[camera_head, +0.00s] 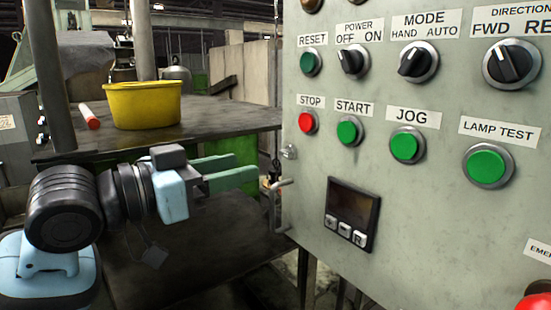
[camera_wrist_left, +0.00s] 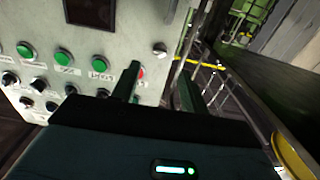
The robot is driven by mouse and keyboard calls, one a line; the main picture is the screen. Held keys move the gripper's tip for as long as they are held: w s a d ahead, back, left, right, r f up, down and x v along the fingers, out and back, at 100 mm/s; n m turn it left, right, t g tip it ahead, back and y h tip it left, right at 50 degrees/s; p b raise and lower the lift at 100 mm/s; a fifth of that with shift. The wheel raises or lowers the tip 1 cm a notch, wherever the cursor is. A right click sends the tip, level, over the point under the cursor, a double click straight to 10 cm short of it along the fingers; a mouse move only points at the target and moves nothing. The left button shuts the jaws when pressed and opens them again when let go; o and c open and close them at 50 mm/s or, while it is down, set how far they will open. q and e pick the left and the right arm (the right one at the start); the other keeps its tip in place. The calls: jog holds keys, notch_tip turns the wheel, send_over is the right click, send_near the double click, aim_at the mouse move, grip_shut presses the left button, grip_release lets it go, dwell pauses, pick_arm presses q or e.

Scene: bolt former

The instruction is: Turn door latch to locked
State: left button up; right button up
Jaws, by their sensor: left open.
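The grey control cabinet (camera_head: 345,165) fills the right of the head view. A small bent metal handle (camera_head: 281,186) sticks out at its left edge, and a small round metal fitting (camera_head: 290,152) sits just above it. I cannot tell which is the latch or how it is turned. The fitting also shows in the left wrist view (camera_wrist_left: 160,48). My left gripper (camera_head: 247,168) is left of the cabinet edge, pointing toward it, with its two green fingers apart and nothing between them. In the left wrist view the fingers (camera_wrist_left: 160,82) are also spread. My right gripper is out of view.
Labelled switches and buttons cover the cabinet front, including a red stop button (camera_head: 307,122) close to the edge. A display (camera_head: 352,212) sits lower. Behind my left arm, a yellow tub (camera_head: 142,106) and a red-ended roll (camera_head: 90,117) rest on a dark table (camera_head: 215,120).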

aim_at(288, 153)
pick_arm(q)
jog(key=shift+w, duration=0.1)
jog(key=shift+x, duration=3.85)
grip_shut()
